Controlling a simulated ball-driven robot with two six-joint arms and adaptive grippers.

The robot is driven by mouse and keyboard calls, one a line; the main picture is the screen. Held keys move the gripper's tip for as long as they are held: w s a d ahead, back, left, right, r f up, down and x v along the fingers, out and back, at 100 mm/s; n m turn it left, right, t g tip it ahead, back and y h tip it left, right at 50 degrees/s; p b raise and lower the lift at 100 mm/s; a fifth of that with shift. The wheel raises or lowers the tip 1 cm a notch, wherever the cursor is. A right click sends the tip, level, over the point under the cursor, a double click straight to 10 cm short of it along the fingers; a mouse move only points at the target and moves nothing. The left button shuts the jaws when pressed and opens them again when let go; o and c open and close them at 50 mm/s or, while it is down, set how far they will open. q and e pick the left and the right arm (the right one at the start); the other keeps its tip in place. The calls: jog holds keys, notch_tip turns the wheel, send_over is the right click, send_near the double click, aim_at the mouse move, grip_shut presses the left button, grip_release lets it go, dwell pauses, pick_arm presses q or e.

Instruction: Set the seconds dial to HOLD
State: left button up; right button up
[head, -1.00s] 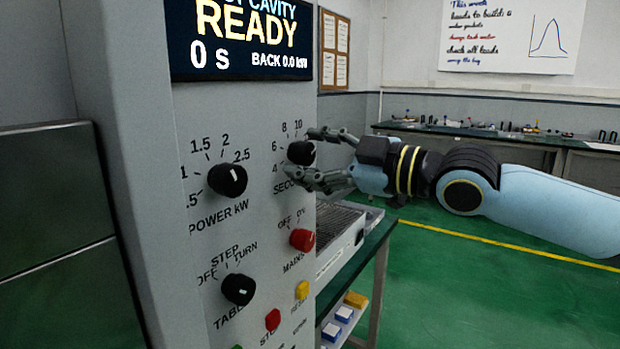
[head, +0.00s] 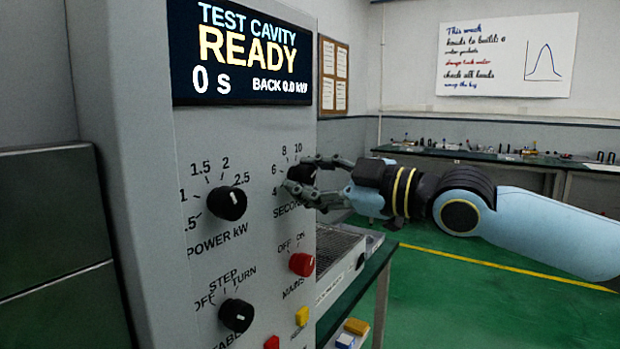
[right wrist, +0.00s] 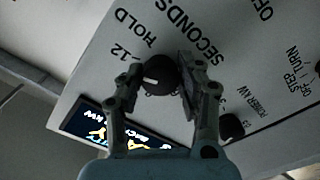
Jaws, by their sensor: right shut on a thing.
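The seconds dial (head: 302,173) is a round black knob on the grey front panel, partly hidden by my fingers in the head view. My right gripper (head: 306,176) is shut on it, one finger on either side. In the right wrist view the dial (right wrist: 160,72) sits between the two fingertips (right wrist: 161,82). Its white pointer mark faces left in that view, and the HOLD label (right wrist: 135,25) and the 12 mark lie to its upper left. The exact mark it points at is hard to tell. My left gripper is not in view.
The power knob (head: 227,203), table knob (head: 236,315) and red mains knob (head: 302,264) are on the same panel. The display (head: 240,55) reads READY, 0 s. A green-topped bench (head: 372,275) stands right of the panel. Open floor lies further right.

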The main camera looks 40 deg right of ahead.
aim_at(291, 111)
jog(key=m+p, duration=0.1)
jog(key=m, duration=0.3)
jog(key=shift+m, duration=0.3)
jog(key=shift+m+p, duration=0.6)
jog(key=shift+m, duration=1.7)
jog(key=shift+f, duration=0.1)
jog(key=o, duration=1.1)
jog(key=shift+o, duration=0.2)
notch_tip(291, 111, up, 10)
jog(key=shift+r, duration=0.1)
